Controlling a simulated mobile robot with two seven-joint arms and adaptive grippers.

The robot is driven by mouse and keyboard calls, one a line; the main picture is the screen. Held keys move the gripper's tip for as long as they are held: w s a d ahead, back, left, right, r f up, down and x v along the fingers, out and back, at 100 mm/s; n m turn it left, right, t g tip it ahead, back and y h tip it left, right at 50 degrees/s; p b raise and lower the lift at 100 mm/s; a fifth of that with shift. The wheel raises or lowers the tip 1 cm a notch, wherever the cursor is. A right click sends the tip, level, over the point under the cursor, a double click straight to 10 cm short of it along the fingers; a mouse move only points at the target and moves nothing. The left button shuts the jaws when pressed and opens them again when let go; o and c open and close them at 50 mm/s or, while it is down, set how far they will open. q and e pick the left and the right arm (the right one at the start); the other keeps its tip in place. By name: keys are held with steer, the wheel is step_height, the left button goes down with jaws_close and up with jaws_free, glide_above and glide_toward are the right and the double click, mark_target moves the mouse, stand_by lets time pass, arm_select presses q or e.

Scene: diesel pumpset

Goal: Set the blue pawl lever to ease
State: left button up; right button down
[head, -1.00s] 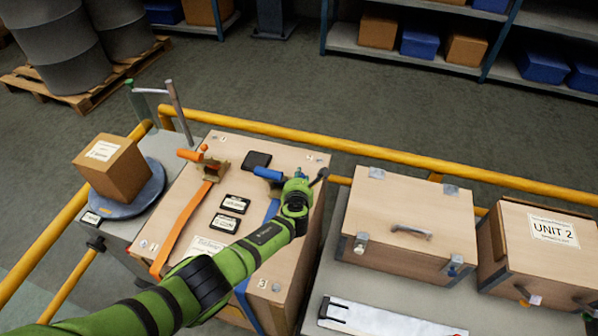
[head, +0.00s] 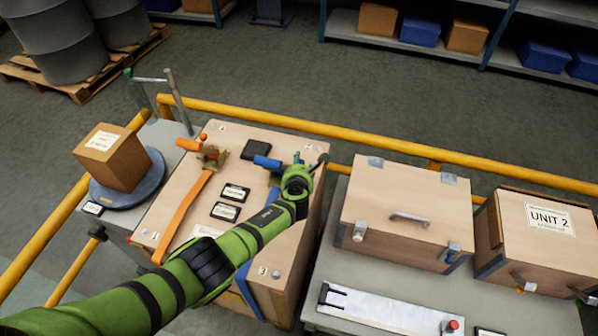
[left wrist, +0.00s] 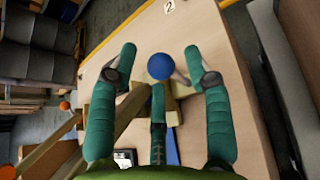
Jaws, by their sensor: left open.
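The blue pawl lever (head: 267,162) is on the top right part of the wooden crate (head: 170,215), at the head of a blue strap (head: 243,280). In the left wrist view its round blue end (left wrist: 160,66) shows between my fingertips, above a brass-coloured body. My left gripper (head: 296,168) is just right of the lever and partly hides its mount in the head view. In the left wrist view the gripper (left wrist: 160,58) is open, with fingers on both sides of the blue end and no clear grip on it. My right gripper is out of view.
An orange lever (head: 188,145) with an orange strap is on the crate's left side. A black block (head: 256,149) and label plates (head: 236,192) lie between. A turntable with a carton (head: 112,158) stands left, and a latched box (head: 405,212) right. Yellow rails (head: 380,150) run behind.

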arm_select(q)
steer(key=v, duration=1.1)
steer(key=shift+s+r, duration=0.2)
steer(key=shift+s, duration=0.15)
stand_by(0.3)
